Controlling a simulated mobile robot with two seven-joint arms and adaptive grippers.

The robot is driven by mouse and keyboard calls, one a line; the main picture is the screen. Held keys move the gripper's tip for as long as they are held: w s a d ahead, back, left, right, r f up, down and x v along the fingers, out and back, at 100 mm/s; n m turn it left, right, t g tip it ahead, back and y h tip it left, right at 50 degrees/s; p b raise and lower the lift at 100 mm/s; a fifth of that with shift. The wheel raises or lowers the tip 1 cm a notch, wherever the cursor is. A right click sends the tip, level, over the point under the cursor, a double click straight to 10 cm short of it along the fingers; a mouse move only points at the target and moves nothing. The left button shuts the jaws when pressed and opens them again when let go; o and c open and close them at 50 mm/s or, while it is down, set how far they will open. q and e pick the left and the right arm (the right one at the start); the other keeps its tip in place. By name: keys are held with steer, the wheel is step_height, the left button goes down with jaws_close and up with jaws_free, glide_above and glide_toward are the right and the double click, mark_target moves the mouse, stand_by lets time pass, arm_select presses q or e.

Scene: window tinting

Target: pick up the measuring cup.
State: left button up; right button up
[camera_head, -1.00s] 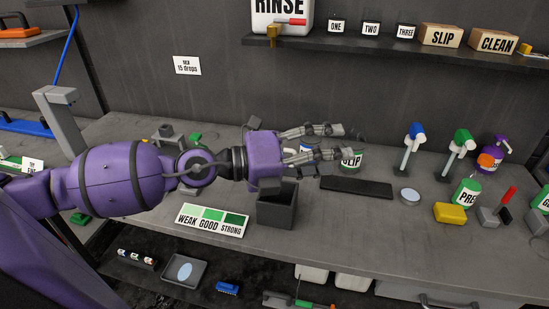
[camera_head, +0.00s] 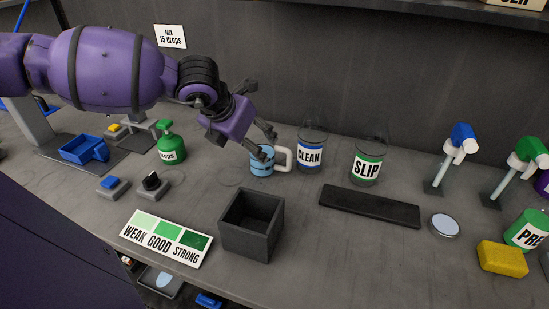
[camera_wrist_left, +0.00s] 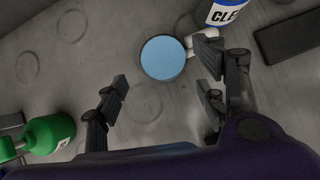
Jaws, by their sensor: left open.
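The measuring cup (camera_head: 263,163) stands upright on the bench, with blue contents or banding and a pale handle on its right side. In the left wrist view the cup (camera_wrist_left: 163,57) shows from above as a round blue surface, its handle partly behind a finger. My left gripper (camera_head: 260,112) is open and empty, tilted downward just above and beside the cup. In the wrist view the open fingers (camera_wrist_left: 165,78) lie to either side, with the cup slightly beyond the gap. I cannot tell whether a finger touches it. My right gripper is not in view.
The CLEAN bottle (camera_head: 311,146) stands close right of the cup, with the SLIP bottle (camera_head: 368,162) beyond. A dark open box (camera_head: 237,239) stands in front. A green drops bottle (camera_head: 170,146) is left. A black mat (camera_head: 370,207) lies to the right.

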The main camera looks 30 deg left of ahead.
mark_target(271, 158)
arm_select(q)
steer(key=x, duration=0.4)
steer(key=shift+w+d, duration=0.1)
steer(key=shift+d, duration=0.1)
steer(key=x, duration=0.4)
steer(key=shift+w, duration=0.1)
steer(key=c, duration=1.1)
steer(key=shift+r, duration=0.1)
